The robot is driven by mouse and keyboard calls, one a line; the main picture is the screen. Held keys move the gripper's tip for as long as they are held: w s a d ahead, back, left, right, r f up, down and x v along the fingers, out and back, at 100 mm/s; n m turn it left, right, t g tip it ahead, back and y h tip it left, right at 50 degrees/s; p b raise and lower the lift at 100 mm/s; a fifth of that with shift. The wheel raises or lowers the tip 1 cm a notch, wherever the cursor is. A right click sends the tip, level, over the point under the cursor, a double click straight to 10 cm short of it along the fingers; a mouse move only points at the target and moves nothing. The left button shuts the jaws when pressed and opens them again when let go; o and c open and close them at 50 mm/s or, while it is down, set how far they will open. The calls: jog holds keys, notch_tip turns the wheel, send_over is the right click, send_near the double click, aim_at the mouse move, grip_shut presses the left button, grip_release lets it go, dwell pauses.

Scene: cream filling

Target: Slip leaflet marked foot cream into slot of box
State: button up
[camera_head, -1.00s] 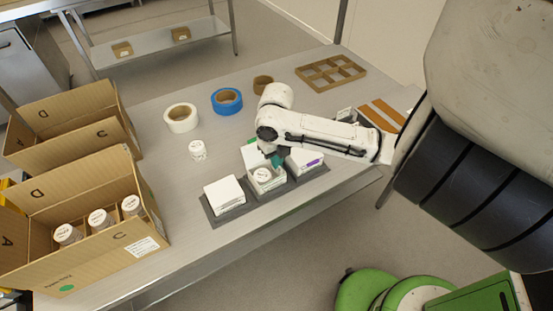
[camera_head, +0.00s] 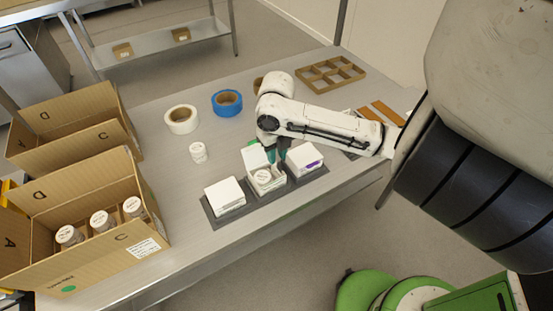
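The middle white box (camera_head: 269,189) stands open in a dark tray (camera_head: 214,219), its flap (camera_head: 254,158) raised at the back. A round white-lidded jar (camera_head: 263,176) sits inside it. My gripper (camera_head: 279,167) is at the right side of this box, pointing down. Its two teal fingers show apart, so it looks open. A small pale piece shows by the fingertips; I cannot tell whether it is the leaflet. The leaflet's marking and the slot are too small to make out.
A white box (camera_head: 224,194) stands left in the tray, and one with a purple mark (camera_head: 304,160) stands right. A small jar (camera_head: 198,152), white tape (camera_head: 181,119) and blue tape (camera_head: 227,102) stand behind. Cartons (camera_head: 110,248) fill the left; a divider (camera_head: 331,74) lies at the back.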

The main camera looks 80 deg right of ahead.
aim_at(276, 169)
notch_tip(276, 169, up, 9)
jog(key=shift+r+b, duration=0.2)
jog(key=shift+b, duration=0.15)
dwell(0.6)
